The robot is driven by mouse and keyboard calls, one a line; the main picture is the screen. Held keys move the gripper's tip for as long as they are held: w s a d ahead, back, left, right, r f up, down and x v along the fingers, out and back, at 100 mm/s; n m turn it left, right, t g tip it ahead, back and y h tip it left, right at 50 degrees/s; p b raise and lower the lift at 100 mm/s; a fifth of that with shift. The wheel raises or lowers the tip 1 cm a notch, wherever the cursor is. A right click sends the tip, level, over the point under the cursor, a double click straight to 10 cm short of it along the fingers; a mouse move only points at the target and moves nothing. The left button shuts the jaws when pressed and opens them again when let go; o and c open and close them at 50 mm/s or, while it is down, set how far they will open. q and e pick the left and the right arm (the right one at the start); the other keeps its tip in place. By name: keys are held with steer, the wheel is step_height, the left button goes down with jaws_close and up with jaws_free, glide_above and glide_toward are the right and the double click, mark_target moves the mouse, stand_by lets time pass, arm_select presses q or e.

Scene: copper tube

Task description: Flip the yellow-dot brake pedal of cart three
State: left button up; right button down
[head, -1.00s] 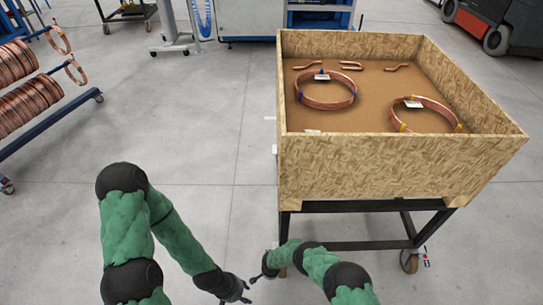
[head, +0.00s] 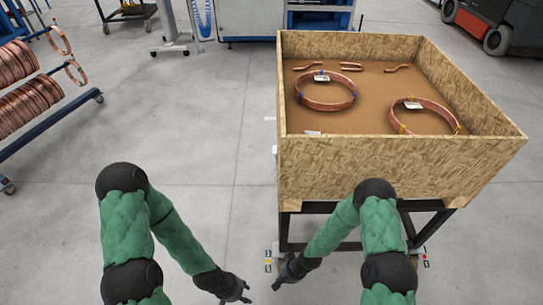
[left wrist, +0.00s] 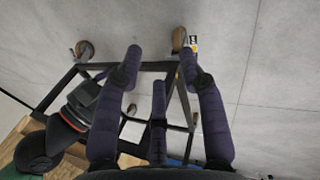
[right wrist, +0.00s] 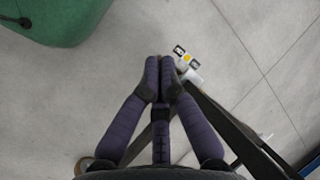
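A cart (head: 400,206) with a dark frame and a chipboard box on top stands right of centre in the head view. At its near left caster, a yellow-dot brake pedal (head: 268,261) shows low to the floor. In the right wrist view the yellow-dot pedal (right wrist: 188,57) lies just beyond my shut, empty right gripper (right wrist: 160,66); I cannot tell if they touch. My right gripper (head: 277,285) is beside the pedal in the head view. My left gripper (head: 240,295) is left of it, and its fingers (left wrist: 161,56) are spread and empty in the left wrist view.
The box holds two copper coils (head: 326,103) and small bent tubes (head: 351,66). A red-dot pedal (head: 426,258) is at the cart's near right. A blue rack (head: 60,130) with copper coils stands at the left. The floor between is clear.

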arm_select(q)
steer(key=shift+r, duration=0.15)
arm_select(e)
steer(key=s+d+r, duration=0.6)
steer(key=s+r, duration=0.2)
steer(key=r, duration=0.3)
steer(key=shift+s+r+n+t+h, duration=0.2)
steer(key=shift+s+n+t+h, duration=0.1)
steer(key=shift+n, duration=0.1)
arm_select(q)
steer(key=shift+c, duration=0.3)
